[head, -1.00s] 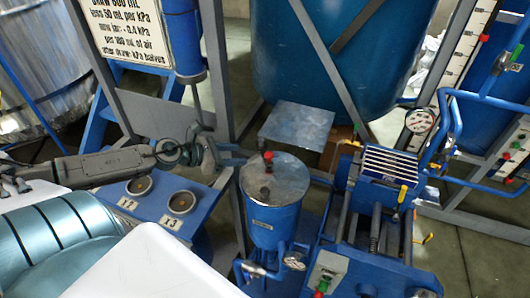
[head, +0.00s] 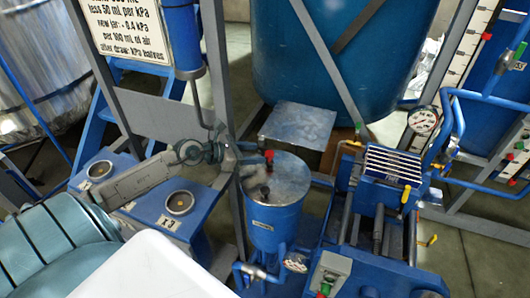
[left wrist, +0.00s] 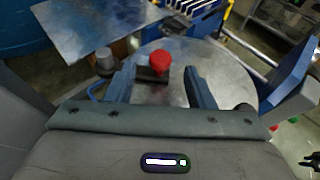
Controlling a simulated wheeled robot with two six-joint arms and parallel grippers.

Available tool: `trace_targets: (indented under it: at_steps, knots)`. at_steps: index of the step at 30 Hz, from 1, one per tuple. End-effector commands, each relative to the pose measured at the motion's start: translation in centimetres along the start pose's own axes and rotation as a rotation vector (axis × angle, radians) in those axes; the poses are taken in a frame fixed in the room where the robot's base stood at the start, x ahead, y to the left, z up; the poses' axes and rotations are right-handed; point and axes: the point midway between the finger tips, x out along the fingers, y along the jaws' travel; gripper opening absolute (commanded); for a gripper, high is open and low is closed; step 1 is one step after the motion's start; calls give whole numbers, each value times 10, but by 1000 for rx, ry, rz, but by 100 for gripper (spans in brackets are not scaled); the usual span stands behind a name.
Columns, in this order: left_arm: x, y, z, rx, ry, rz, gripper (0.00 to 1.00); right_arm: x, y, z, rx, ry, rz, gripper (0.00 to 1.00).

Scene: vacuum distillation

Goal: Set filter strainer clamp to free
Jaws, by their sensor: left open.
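The filter strainer (head: 272,222) is a blue upright cylinder with a round metal lid (head: 290,178), in the middle of the head view. A red knob (head: 269,156) on a dark base stands on the lid, and it shows in the left wrist view (left wrist: 160,60). My left gripper (head: 248,158) is at the lid's left edge. In the left wrist view its two fingers (left wrist: 160,78) are apart, with the red knob seen between them. I cannot tell whether they touch it. My right gripper is not in view.
A square metal plate (head: 298,128) lies behind the strainer. A blue ribbed unit (head: 392,165) and a pressure gauge (head: 423,121) stand to the right. A blue panel with a round dial (head: 180,203) is under my left arm. A grey post stands close behind my gripper.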

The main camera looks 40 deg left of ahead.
Motion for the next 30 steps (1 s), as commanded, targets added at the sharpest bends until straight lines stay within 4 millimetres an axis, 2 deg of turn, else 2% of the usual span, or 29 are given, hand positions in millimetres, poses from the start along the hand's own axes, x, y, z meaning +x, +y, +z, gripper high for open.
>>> trace_targets:
  at_steps: [12,25,26,30]
  knots:
    - [38,0,2,-2,-3,0,48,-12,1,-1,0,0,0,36]
    - [44,-1,0,0,1,-2,48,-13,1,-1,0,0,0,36]
    - [44,-1,0,0,1,-2,46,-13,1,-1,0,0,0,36]
    - [44,-1,0,0,0,-2,19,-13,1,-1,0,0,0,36]
